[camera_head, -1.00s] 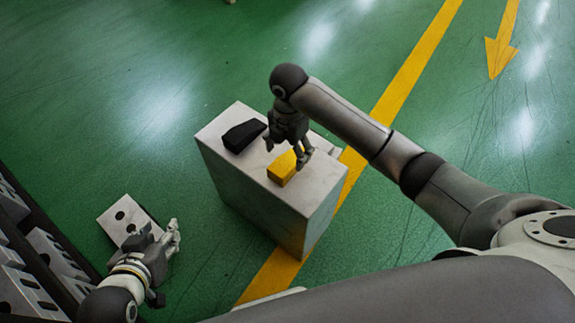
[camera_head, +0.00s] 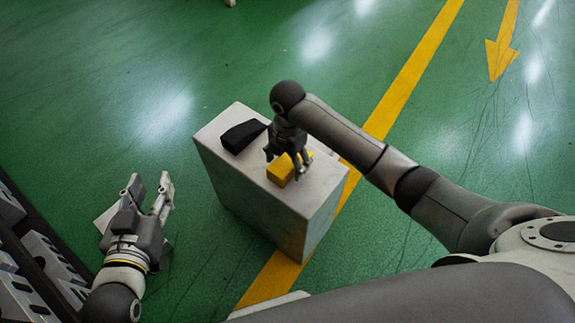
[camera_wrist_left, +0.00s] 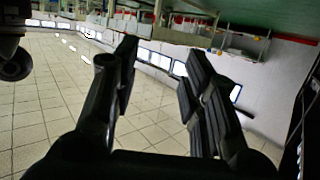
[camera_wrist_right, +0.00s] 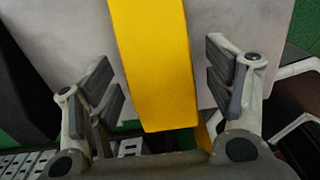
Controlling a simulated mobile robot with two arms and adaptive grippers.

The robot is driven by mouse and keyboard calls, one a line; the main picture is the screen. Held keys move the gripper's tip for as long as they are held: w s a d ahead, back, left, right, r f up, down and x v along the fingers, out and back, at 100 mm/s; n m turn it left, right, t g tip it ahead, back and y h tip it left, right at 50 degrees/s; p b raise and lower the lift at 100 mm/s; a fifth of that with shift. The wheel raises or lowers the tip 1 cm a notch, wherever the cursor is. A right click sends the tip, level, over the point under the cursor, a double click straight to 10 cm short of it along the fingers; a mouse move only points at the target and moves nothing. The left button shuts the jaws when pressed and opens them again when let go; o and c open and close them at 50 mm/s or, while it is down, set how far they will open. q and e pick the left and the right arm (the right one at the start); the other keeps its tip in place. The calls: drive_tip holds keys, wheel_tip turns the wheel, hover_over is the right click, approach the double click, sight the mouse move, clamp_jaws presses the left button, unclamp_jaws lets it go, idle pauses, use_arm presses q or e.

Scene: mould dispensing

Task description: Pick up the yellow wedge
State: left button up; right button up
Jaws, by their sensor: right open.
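The yellow wedge (camera_head: 281,171) lies on top of a pale box-shaped stand, beside a black wedge (camera_head: 243,136). My right gripper (camera_head: 287,158) is open above the yellow wedge, pointing down and partly hiding it. In the right wrist view the yellow wedge (camera_wrist_right: 155,65) runs between the two open fingers (camera_wrist_right: 160,90), with a gap on each side. My left gripper (camera_head: 151,192) is open and empty, away from the stand at the left. The left wrist view shows its fingers (camera_wrist_left: 158,85) apart with nothing between them.
The stand (camera_head: 285,215) is on a green floor with a yellow line (camera_head: 405,85) behind it. A dark rack with pale perforated blocks (camera_head: 45,258) is at the lower left. A pale plate (camera_head: 104,217) is partly hidden behind my left gripper.

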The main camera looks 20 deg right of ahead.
drive_tip(key=shift+c, duration=0.4)
drive_tip(key=c, duration=1.2)
drive_tip(key=shift+r, duration=0.2)
